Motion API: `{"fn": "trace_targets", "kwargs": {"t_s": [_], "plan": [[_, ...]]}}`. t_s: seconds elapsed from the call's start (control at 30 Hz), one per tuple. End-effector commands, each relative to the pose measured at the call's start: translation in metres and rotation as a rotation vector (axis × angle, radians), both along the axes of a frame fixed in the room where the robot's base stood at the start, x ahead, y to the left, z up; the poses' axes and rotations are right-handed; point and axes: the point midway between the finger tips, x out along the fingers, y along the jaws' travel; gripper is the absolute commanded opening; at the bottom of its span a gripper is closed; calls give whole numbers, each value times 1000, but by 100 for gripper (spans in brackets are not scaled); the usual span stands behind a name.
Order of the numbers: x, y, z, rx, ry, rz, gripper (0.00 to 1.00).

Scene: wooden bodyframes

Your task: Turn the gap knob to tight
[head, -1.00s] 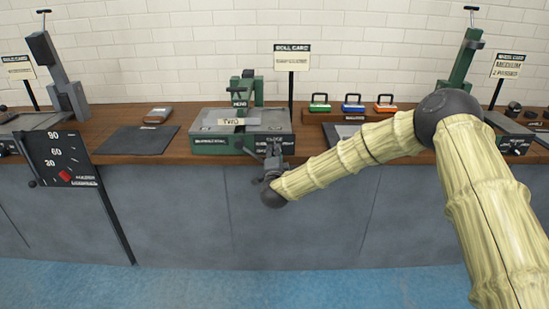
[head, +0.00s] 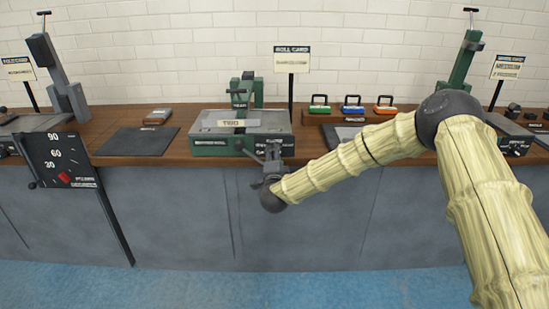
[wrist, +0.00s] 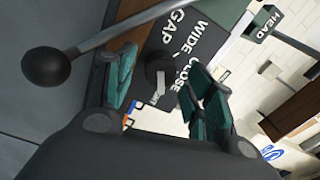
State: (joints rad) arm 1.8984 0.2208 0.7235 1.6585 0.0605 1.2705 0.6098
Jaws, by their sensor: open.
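The gap knob (wrist: 158,68) is a dark round knob with a pale pointer, on a black panel (wrist: 190,42) lettered WIDE, CLOSE and GAP. No word "tight" is readable. In the wrist view my gripper (wrist: 162,88) is open, with one teal finger on each side of the knob. I cannot tell whether a finger touches it. In the head view my gripper (head: 272,158) is at the front right corner of the green machine (head: 215,149), and the arm's end hides the knob there.
A metal lever with a dark ball end (wrist: 46,67) passes close to one finger in the wrist view. A black mat (head: 138,140) lies left of the machine. Green, blue and orange handled blocks (head: 353,104) stand to the right. The floor in front is clear.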

Motion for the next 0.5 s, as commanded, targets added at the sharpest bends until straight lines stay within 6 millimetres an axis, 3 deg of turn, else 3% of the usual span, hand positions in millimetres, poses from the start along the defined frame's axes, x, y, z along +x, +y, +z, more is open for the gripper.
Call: {"fn": "trace_targets", "kwargs": {"t_s": [0.5], "plan": [[-87, 0, 0, 0, 2, 2, 54]]}}
